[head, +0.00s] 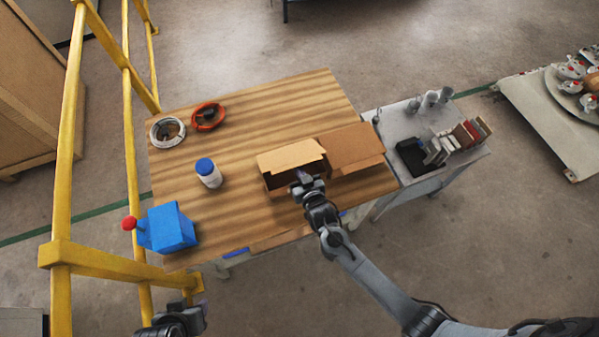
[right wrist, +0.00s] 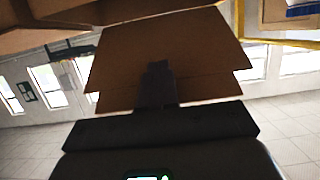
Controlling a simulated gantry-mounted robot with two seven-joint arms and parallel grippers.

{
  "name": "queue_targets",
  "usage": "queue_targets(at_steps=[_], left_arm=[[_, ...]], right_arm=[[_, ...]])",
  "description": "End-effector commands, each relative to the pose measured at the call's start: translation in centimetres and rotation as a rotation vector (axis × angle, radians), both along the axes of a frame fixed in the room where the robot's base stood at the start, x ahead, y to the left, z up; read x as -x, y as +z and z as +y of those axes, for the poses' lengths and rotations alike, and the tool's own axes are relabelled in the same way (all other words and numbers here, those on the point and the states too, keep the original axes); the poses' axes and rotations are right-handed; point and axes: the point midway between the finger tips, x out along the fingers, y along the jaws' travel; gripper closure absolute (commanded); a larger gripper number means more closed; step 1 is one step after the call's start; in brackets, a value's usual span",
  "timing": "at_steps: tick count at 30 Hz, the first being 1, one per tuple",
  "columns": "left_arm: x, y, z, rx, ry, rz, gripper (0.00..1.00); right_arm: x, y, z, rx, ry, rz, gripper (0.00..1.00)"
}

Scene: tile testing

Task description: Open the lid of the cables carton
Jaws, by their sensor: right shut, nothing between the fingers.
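The cables carton (head: 280,184) is a brown cardboard box near the right part of the wooden table. One top flap (head: 290,156) tilts up at the left, and a wider flap (head: 352,149) is folded out to the right. My right gripper (head: 303,177) is shut and empty at the carton's front edge, close to the left flap. In the right wrist view, the shut fingers (right wrist: 160,75) show in front of a brown cardboard flap (right wrist: 205,60); I cannot tell whether they touch it. My left gripper (head: 195,312) is at the bottom left, away from the table, its jaws unclear.
The wooden table (head: 265,110) also holds a white cable coil (head: 155,137), a red cable coil (head: 193,121), a blue-capped jar (head: 209,178) and a blue box (head: 172,229) with a red knob. A yellow rail (head: 129,120) stands left. A grey side table (head: 400,117) adjoins at right.

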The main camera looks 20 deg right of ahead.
Motion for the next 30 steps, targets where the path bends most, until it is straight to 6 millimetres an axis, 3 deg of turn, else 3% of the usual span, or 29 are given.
queue_targets(at_steps=[17,30], left_arm=[[0.0,0.6,0.0,0.001,0.001,0.000,0.57],[0.0,2.2,0.2,-0.008,-0.006,0.000,0.57]], right_arm=[[-0.3,0.7,0.0,0.000,0.000,-0.001,1.00],[-1.7,2.8,0.0,0.000,0.000,-0.001,1.00]])
